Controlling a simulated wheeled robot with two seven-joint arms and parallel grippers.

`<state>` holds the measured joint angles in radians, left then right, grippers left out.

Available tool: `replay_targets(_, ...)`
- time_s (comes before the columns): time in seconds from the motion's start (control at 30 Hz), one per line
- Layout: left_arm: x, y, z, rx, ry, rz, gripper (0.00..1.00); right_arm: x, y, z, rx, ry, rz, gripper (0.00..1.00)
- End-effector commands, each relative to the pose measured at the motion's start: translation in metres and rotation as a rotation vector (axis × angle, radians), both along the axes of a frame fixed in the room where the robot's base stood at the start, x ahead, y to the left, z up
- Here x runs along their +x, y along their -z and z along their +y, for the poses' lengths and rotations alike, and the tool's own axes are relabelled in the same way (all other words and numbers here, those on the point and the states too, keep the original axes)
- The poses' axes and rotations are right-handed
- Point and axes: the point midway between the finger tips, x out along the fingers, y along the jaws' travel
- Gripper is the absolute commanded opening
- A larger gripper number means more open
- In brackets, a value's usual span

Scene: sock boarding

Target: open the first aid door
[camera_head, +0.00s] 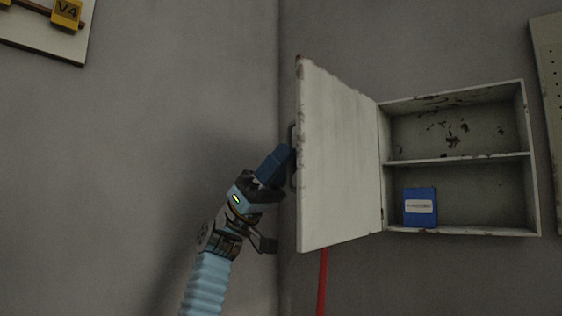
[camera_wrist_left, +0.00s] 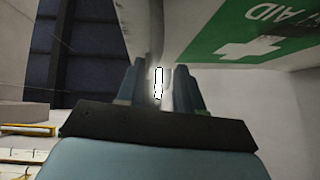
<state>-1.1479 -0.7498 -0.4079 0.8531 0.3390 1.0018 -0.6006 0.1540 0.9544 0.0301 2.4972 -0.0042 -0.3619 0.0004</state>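The first aid cabinet (camera_head: 532,160) is on the wall at the right of the head view. Its pale door (camera_head: 340,160) stands wide open, swung out to the left, and the interior shows. In the left wrist view the door's green sign with a white cross (camera_wrist_left: 250,40) shows at top right. A grey handle (camera_head: 293,130) is on the door's outer face near its free edge. My left gripper (camera_head: 282,162) is at this handle, partly hidden by the door edge. In the left wrist view its fingers are apart, with a narrow white bar between them. My right gripper is not in view.
A blue box (camera_head: 420,207) stands on the cabinet's lower shelf; the upper shelf is empty. A red strip (camera_head: 322,282) runs down below the door. A pale panel (camera_head: 551,110) is at the right edge.

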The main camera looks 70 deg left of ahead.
Motion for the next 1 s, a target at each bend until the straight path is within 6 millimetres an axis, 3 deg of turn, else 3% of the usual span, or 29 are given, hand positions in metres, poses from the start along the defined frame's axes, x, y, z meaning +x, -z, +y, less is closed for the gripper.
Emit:
replay_targets(0.27, -0.004, 0.005, 0.003, -0.001, 0.003, -0.003, 0.36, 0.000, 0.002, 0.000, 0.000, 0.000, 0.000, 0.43)
replay_targets(0.7, -0.047, 0.072, 0.055, -0.002, 0.001, -0.002, 0.36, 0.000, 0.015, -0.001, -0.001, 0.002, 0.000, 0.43)
replay_targets(1.0, -0.063, 0.097, 0.075, -0.001, 0.002, -0.002, 0.36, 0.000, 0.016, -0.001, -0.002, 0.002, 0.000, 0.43)
